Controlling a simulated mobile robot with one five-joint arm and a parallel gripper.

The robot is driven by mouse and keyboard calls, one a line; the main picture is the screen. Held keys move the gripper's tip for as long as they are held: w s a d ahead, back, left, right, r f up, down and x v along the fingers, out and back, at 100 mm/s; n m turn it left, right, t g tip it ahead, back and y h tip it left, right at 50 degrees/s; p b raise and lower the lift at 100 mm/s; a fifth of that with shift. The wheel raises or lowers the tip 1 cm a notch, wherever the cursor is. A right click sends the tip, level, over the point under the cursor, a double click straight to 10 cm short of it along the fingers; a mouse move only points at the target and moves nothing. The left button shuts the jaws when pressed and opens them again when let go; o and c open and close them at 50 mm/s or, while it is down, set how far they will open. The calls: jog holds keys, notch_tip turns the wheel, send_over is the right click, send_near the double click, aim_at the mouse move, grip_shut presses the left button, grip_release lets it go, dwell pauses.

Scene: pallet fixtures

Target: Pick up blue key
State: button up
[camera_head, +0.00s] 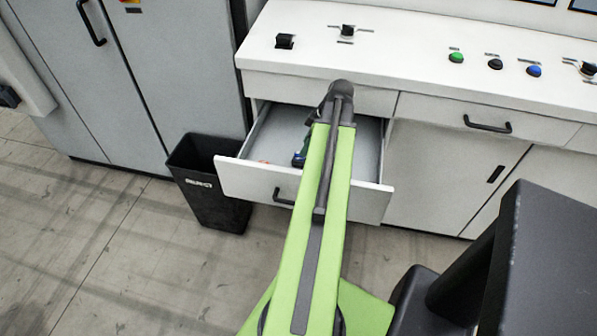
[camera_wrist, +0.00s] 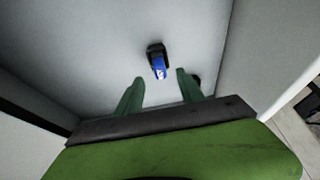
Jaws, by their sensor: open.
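The blue key (camera_wrist: 158,66) lies on the grey floor of an open drawer in the wrist view; it has a black end and a blue body with a pale mark. My gripper (camera_wrist: 160,77) has its two green fingers apart, one to each side below the key in the picture, with nothing between them gripped. In the head view, a small blue and dark thing (camera_head: 298,159) shows in the open drawer (camera_head: 228,179), just left of my green arm.
The drawer walls rise on both sides of my gripper. A dark thing (camera_wrist: 196,79) is partly hidden behind the right finger. An orange bit (camera_head: 263,161) lies in the drawer's left part. The white console (camera_head: 400,65) overhangs the drawer's back. A black bin (camera_head: 212,190) stands left.

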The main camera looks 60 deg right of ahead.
aim_at(299, 159)
jog(key=shift+w+f, duration=0.15)
jog(key=shift+f, duration=0.2)
jog(key=b+x, duration=0.5)
jog(key=shift+a+f, duration=0.1)
jog(key=shift+f, duration=0.15)
jog(key=shift+r, duration=0.2)
grip_shut()
